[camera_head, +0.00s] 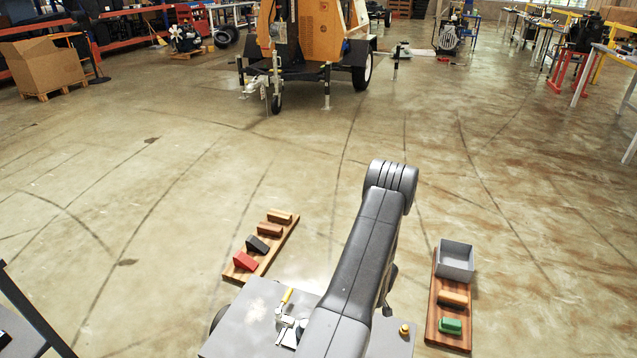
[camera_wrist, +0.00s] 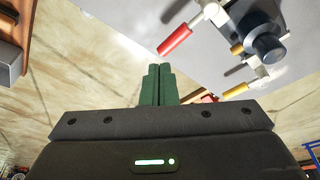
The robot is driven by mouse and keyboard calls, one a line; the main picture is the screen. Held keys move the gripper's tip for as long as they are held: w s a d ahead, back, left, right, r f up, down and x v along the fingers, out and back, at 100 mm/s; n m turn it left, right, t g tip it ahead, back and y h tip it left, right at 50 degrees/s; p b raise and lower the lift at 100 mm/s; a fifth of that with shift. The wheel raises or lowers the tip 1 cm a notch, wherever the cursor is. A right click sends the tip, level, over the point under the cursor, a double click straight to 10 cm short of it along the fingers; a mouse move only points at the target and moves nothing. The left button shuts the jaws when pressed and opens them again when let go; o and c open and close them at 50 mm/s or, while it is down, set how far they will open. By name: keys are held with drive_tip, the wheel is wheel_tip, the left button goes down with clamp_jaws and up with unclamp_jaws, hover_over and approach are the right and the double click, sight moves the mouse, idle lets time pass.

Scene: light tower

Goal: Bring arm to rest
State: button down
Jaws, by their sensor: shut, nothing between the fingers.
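My arm reaches up and forward over the grey flat top in the middle of the camera_head view, with its elbow the highest part. My gripper (camera_wrist: 157,85) shows in the wrist view as two dark green fingers pressed together, with nothing between them. It is hidden in the camera_head view. In the wrist view, a red-handled fitting (camera_wrist: 178,40) and a dark round fitting (camera_wrist: 262,42) with pale pipe pieces lie beyond the fingertips, to the right. The fingers appear apart from them.
A left wooden board (camera_head: 262,262) holds red, black and brown blocks. A right wooden board (camera_head: 436,335) holds a grey bin (camera_head: 456,260), a brown block and a green block (camera_head: 450,326). A yellow-handled tool (camera_head: 287,297) lies near my arm. A wheeled orange light tower (camera_head: 318,35) stands ahead across clear floor.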

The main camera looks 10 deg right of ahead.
drive_tip(key=b+x, duration=0.2)
drive_tip(key=x, duration=0.9)
drive_tip(key=shift+w+a+f, duration=0.1)
drive_tip(key=shift+f, duration=0.15)
drive_tip(key=p+v, duration=0.3)
drive_tip(key=v, duration=1.1)
drive_tip(key=b+x, duration=0.3)
drive_tip(key=x, duration=1.1)
drive_tip(key=s+b, duration=0.1)
drive_tip(key=s+d+b, duration=0.2)
drive_tip(key=shift+s+d+f, duration=0.25)
drive_tip(key=shift+s+f, duration=0.05)
drive_tip(key=shift+s, duration=0.1)
drive_tip(key=s+b, duration=0.1)
drive_tip(key=b, duration=0.1)
drive_tip(key=s+b, duration=0.1)
drive_tip(key=b, duration=0.1)
drive_tip(key=shift+s+d, duration=0.2)
drive_tip(key=shift+s, duration=0.05)
drive_tip(key=s+m+b, duration=0.1)
drive_tip(key=b, duration=0.3)
drive_tip(key=s+m+h+b, duration=0.1)
drive_tip(key=m+b, duration=0.1)
drive_tip(key=b, duration=0.3)
drive_tip(key=shift+s+a, duration=0.2)
drive_tip(key=shift+s, duration=0.15)
drive_tip(key=shift+s+r+b, duration=0.1)
drive_tip(key=shift+b, duration=0.25)
